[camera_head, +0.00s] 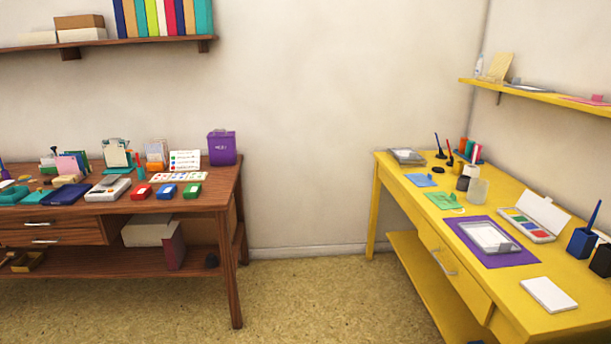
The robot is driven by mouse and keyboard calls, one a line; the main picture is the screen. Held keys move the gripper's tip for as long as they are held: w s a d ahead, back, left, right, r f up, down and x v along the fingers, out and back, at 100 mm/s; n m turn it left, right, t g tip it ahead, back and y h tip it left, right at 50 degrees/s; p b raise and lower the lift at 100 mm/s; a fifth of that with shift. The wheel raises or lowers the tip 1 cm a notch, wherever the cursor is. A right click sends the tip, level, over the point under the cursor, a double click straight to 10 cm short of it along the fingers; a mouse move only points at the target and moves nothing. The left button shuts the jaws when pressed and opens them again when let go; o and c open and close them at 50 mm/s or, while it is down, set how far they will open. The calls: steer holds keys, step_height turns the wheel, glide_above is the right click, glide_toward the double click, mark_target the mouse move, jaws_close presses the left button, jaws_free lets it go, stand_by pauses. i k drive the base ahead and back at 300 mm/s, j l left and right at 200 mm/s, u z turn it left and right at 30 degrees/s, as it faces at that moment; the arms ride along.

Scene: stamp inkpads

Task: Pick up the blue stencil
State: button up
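A flat light-blue sheet, which looks like the blue stencil (420,180), lies on the yellow table (512,290) at the right. It is near the table's far left part. A green flat sheet (441,201), perhaps another stencil, lies just nearer on the same table, apart from the blue one. The blue sheet's cut-outs are too small to make out. My gripper is not in view.
A grey stack (407,156) lies behind the blue sheet, and small dark pots and a clear jar (477,191) stand to its right. A purple mat (477,258) lies nearer. A brown wooden table (228,190) with inkpads stands left. Open floor (310,290) lies between the tables.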

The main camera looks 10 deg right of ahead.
mark_target(419, 179)
steer(key=i+u, duration=0.1)
steer(key=i, duration=1.15)
steer(key=i+z, duration=0.25)
steer(key=i, duration=0.35)
steer(key=i+j+z, duration=0.1)
steer(key=i+z, duration=0.15)
steer(key=i, duration=0.35)
steer(key=i+z, duration=0.35)
steer(key=i, duration=0.15)
steer(key=i+j+z, duration=0.15)
steer(key=i+z, duration=0.2)
steer(key=i, duration=0.15)
steer(key=z, duration=0.2)
